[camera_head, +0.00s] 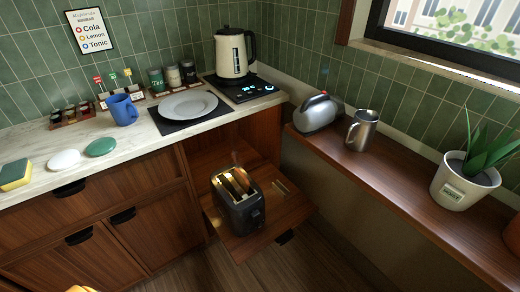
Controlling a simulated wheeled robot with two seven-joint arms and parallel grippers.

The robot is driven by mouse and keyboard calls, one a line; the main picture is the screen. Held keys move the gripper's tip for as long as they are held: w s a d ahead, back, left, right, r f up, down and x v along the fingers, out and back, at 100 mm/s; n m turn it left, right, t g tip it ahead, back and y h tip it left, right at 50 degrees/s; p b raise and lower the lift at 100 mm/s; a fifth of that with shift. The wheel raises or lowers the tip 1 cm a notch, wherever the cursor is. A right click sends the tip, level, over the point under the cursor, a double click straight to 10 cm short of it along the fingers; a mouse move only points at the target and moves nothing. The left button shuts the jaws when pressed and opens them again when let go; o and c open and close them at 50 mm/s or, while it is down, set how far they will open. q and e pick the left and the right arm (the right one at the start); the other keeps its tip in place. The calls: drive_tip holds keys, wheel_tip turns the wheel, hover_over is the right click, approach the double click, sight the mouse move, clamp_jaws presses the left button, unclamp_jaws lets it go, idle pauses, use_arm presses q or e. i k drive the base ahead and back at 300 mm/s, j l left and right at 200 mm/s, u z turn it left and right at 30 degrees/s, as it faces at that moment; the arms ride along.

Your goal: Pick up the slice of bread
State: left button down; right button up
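A black toaster (238,204) stands on a low pulled-out wooden shelf (275,208) at the lower middle. Its top slots face up and show light golden-brown strips. I cannot tell whether these are bread or the lit metal inside. No slice of bread shows clearly anywhere else. Neither of my grippers can be made out. A small yellow-orange shape (80,289) is cut off at the bottom left edge, and I cannot tell what it is.
The counter holds a plate (188,105) on a dark mat, a blue mug (122,110), a kettle (234,54) and a sponge (15,175). A metal cup (362,130) and potted plant (465,183) stand on the right ledge. Free floor lies below the shelf.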

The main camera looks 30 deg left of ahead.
sight(239, 178)
drive_tip(key=u, duration=1)
